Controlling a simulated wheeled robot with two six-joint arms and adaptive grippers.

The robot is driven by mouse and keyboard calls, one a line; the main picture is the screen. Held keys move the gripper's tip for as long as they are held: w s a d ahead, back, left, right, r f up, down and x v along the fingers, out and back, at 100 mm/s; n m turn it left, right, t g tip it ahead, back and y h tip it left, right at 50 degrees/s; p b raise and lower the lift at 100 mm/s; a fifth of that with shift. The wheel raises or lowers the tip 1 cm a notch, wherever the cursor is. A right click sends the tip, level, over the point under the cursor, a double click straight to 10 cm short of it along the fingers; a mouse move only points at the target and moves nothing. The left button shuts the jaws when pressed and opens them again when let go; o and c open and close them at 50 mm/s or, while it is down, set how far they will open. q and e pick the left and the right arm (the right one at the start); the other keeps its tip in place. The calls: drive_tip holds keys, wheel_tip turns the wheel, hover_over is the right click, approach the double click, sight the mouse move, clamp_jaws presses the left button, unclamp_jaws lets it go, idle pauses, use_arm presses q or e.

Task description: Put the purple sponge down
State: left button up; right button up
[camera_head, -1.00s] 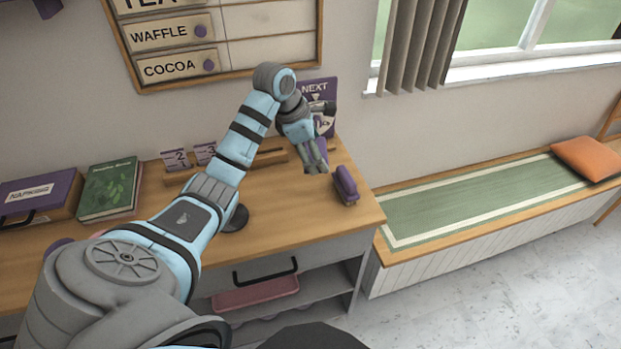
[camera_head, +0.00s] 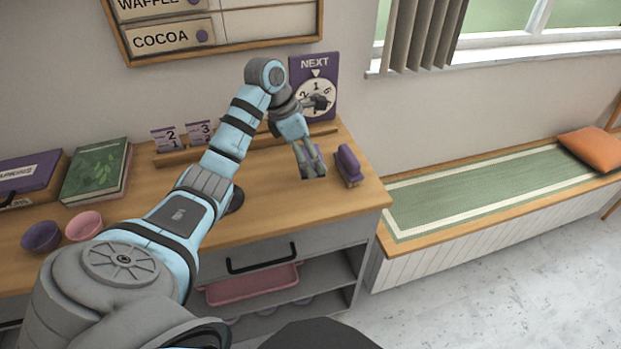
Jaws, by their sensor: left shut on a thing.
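My left gripper (camera_head: 313,172) points down at the right end of the wooden counter (camera_head: 290,205), its fingertips close to the counter top. It is shut on the purple sponge (camera_head: 319,152), of which only a sliver of purple shows behind the fingers. Whether the sponge touches the counter is hidden. My right gripper is out of view.
Behind are a purple NEXT dial sign (camera_head: 303,68) and a wooden rack (camera_head: 175,157) with number cards. A green book (camera_head: 95,170) and two bowls (camera_head: 83,226) are left. The front right counter is clear.

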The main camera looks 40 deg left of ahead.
sight(310, 182)
use_arm(q)
wheel_tip(310, 182, down, 6)
drive_tip(key=shift+s+r, duration=0.1)
drive_tip(key=shift+r, duration=0.1)
drive_tip(key=o, duration=1)
drive_tip(key=shift+f+b, duration=0.3)
drive_tip(key=shift+f, duration=0.05)
drive_tip(key=p+v, duration=0.1)
drive_tip(key=v, duration=1.3)
drive_tip(key=shift+s+a+r, duration=0.2)
drive_tip(key=shift+s+r, duration=0.05)
